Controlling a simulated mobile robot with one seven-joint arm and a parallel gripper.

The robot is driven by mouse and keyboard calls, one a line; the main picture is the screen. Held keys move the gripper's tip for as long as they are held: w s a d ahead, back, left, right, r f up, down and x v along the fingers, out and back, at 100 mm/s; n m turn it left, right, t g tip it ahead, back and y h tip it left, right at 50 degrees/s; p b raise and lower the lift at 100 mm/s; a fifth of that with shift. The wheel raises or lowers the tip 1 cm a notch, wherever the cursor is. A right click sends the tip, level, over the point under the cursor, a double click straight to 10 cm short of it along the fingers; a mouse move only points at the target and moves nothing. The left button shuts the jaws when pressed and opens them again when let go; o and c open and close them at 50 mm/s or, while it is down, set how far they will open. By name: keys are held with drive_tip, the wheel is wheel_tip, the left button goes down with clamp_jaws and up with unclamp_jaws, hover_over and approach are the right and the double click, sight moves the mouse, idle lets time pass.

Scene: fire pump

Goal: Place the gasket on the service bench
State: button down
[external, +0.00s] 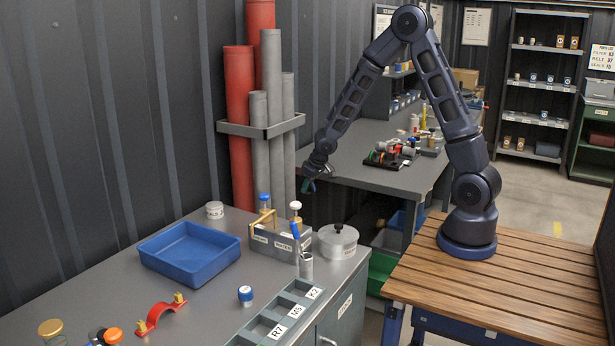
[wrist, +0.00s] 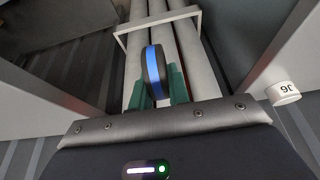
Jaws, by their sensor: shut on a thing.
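The gasket (wrist: 153,72), a black round piece with a blue band around its rim, stands nearly edge-on between the green fingers of my gripper (wrist: 157,88) in the wrist view. The gripper is shut on it. In the external view my gripper (external: 309,186) hangs in the air beside the grey pipes, above the gap between two grey benches; the gasket is too small to make out clearly there. The front bench (external: 105,262) carries a blue tray and small parts. The rear bench (external: 350,176) carries pump parts. I cannot tell which is the service bench.
A blue tray (external: 190,253), bottle caddy (external: 281,245), round lidded tin (external: 338,242), red bracket (external: 160,312) and labelled slotted tray (external: 276,317) occupy the front bench. Red and grey pipes (external: 259,130) stand in a wall rack. A white jar (wrist: 284,93) shows in the wrist view.

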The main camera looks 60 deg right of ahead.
wheel_tip(320, 180, up, 23)
drive_tip(key=w+a+n+y, duration=0.2)
drive_tip(key=a+n, duration=0.3)
drive_tip(key=a, duration=2.8)
drive_tip(key=s+a+n+g+y, duration=0.15)
drive_tip(key=s+a, duration=0.35)
drive_tip(key=a, duration=0.8)
drive_tip(key=s+a+n, duration=0.3)
drive_tip(key=s+a, duration=0.2)
drive_tip(key=a, duration=0.7)
drive_tip(key=shift+m, duration=0.25)
drive_tip(key=f, duration=2.5)
drive_tip(key=shift+w+a, duration=0.1)
drive_tip(key=shift+a, duration=0.15)
drive_tip(key=c, duration=1.6)
unclamp_jaws()
drive_tip(key=shift+c, duration=0.2)
drive_tip(key=shift+o, duration=0.2)
